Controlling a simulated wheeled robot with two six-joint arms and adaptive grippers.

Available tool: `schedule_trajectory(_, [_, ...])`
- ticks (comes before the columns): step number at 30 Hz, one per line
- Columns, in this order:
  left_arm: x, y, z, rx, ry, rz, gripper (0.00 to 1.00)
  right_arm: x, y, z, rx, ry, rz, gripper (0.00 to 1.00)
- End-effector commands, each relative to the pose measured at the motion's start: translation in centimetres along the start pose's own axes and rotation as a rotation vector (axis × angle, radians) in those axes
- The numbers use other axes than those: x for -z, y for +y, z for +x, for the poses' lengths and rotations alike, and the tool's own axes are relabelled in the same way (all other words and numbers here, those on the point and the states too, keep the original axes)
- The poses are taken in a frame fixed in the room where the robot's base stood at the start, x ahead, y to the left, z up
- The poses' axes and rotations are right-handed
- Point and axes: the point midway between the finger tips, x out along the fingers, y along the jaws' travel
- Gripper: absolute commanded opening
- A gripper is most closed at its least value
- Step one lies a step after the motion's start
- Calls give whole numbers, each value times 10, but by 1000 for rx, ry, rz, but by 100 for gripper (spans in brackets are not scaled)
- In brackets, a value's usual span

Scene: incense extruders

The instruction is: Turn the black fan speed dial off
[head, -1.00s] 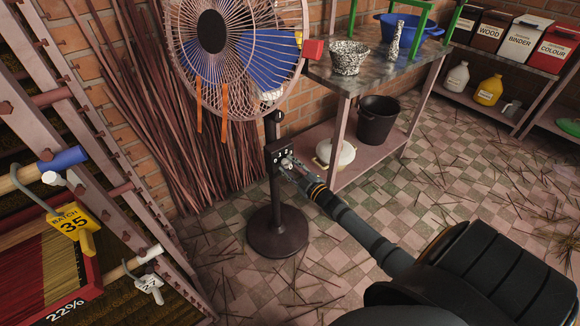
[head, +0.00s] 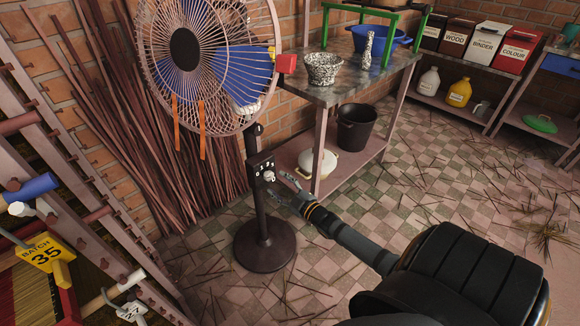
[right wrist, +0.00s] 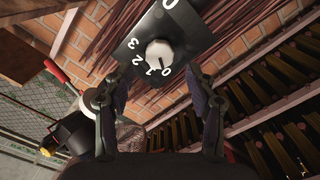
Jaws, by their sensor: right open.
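The fan (head: 205,65) stands on a dark post with a round base (head: 265,245). Its black control panel (head: 258,163) on the post carries a pale round speed dial (head: 269,176). In the right wrist view the dial (right wrist: 159,53) sits on the black panel (right wrist: 180,30) with white numbers 0 to 3 around its edge. The dial's exact setting is hard to tell. My right gripper (head: 279,184) is open and empty, just in front of the panel and apart from the dial. Its two fingers (right wrist: 158,78) show on either side below the dial. My left gripper is out of view.
A metal table (head: 345,88) with a speckled pot (head: 323,69) stands right of the fan, a black bucket (head: 356,128) on its lower shelf. Bundled sticks (head: 130,130) lean on the brick wall. A rack (head: 90,215) is at left. The tiled floor has scattered sticks.

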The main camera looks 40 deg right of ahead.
Motion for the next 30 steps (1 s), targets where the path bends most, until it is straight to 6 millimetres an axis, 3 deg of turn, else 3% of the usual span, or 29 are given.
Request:
schedule_trajectory(6, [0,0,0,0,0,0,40,-1,-2,-52,7,-2,-2,57])
schedule_trajectory(12, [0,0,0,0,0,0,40,0,-1,-78,3,-1,-2,57])
schedule_trajectory(30, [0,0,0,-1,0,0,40,0,0,-82,0,-1,0,57])
